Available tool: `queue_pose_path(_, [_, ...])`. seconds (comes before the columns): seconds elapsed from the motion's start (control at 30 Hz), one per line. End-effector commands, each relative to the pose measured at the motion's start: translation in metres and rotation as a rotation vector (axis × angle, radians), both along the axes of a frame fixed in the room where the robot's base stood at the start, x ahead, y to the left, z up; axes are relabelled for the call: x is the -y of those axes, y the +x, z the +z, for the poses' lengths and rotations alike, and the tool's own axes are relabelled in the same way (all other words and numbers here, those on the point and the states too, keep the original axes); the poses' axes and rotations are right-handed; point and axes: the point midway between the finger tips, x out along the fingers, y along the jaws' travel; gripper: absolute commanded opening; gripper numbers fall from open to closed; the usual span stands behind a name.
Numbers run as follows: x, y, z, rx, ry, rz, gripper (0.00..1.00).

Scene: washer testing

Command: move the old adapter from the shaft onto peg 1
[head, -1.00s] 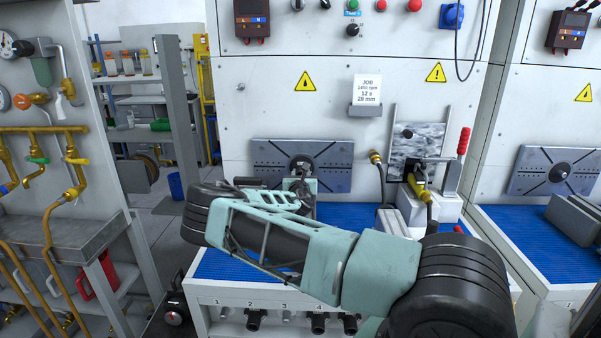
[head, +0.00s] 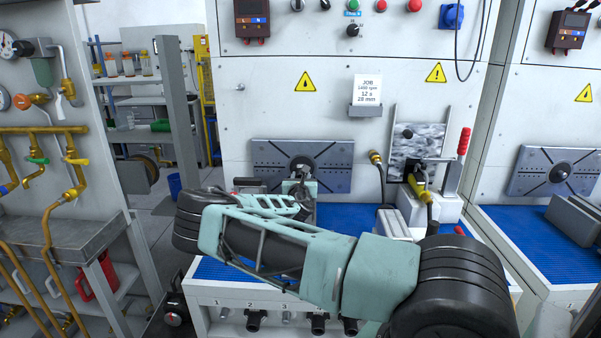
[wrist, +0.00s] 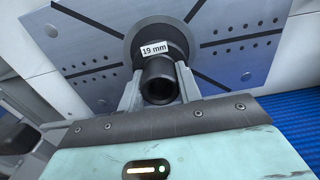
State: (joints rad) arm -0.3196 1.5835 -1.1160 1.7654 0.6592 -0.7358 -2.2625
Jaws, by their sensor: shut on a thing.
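The old adapter (wrist: 159,84) is a dark hollow cylinder with a "19 mm" label behind its open end. In the wrist view it sits between the two grey fingers of my gripper (wrist: 159,90), which are shut on it. It is in front of the round hub of the slotted plate, and the shaft itself is hidden. In the head view my gripper (head: 300,187) is at the middle of the plate, and the adapter is mostly covered. Peg 1 (head: 224,314) shows as a short grey stub under the bench front, below the number 1, and looks bare.
Black adapters hang at peg 2 (head: 254,320) and further right (head: 318,323); peg 3 (head: 286,317) looks bare. The slotted plate (head: 335,165) is on the back panel. A clamp with a red handle (head: 463,142) stands to the right, above the blue mat (head: 340,217).

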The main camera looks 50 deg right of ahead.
Motion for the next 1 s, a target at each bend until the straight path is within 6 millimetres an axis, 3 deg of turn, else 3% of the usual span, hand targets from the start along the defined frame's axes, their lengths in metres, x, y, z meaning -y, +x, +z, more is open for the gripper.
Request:
queue_pose_path(0.7, [-0.031,-0.026,0.001,0.001,-0.002,0.001,0.0])
queue_pose_path(1.0, [-0.036,-0.031,0.001,0.002,-0.002,0.0,0.0])
